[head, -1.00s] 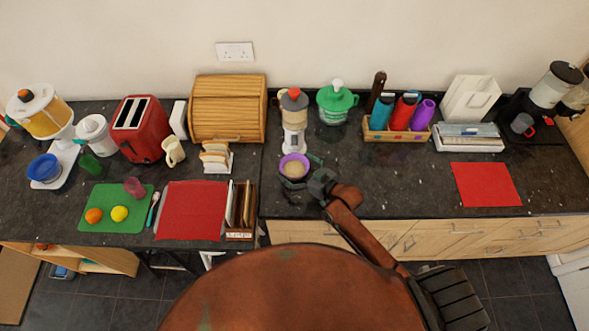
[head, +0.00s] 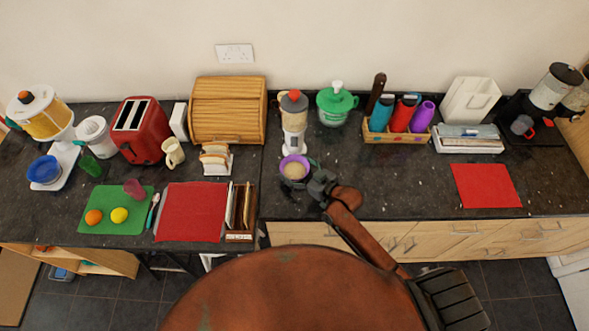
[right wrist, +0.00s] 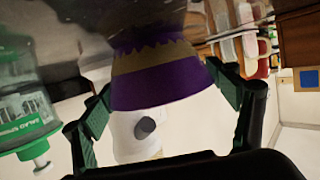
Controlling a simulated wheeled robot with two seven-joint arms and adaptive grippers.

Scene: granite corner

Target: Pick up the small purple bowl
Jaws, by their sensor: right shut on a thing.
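The small purple bowl (head: 294,168) has a beige inside and is on or just above the dark counter, in front of a white blender with a grey lid (head: 293,124). My right gripper (head: 309,176) reaches it from the lower right and is shut on it. In the right wrist view the bowl (right wrist: 160,82), purple with a tan band, sits between the two dark green finger pads. Whether its base touches the counter I cannot tell. My left gripper is not in view.
The counter right of the bowl is clear up to a red mat (head: 486,185).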

